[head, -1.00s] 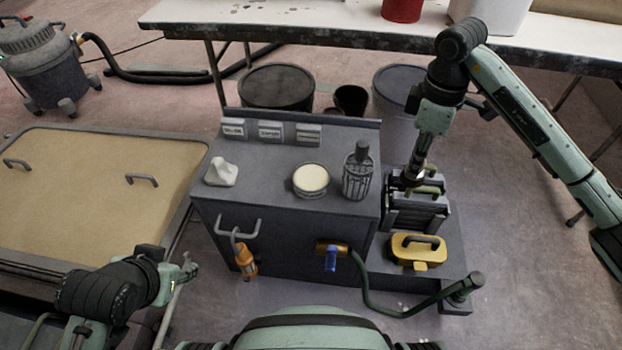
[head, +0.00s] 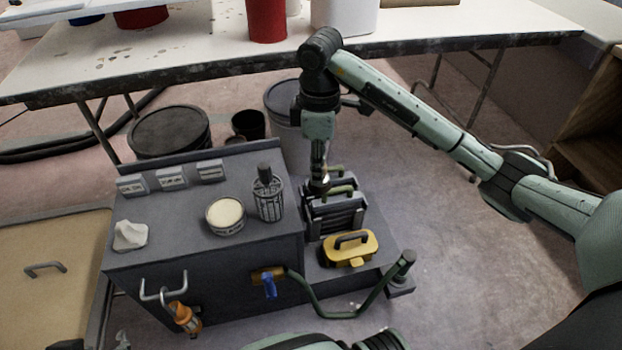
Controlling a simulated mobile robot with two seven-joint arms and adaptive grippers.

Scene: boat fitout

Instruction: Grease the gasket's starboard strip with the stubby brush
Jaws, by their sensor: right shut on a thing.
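My right gripper (head: 321,184) points down at the dark slotted rack (head: 338,221) on the cart's right side. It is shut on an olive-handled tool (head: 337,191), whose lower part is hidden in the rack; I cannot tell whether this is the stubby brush. Another olive handle (head: 338,171) shows just behind. An open tub of cream-coloured paste (head: 225,214) stands on the cart top. A tan panel (head: 45,300) in a grey frame lies at left; I cannot make out the gasket.
The grey cart (head: 190,262) also carries a caged dark bottle (head: 268,196) and a white crumpled rag (head: 130,236). A yellow handled block (head: 349,248) sits before the rack. An orange tool (head: 184,317) hangs in front. A long table (head: 420,45) crosses behind. Floor at right is clear.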

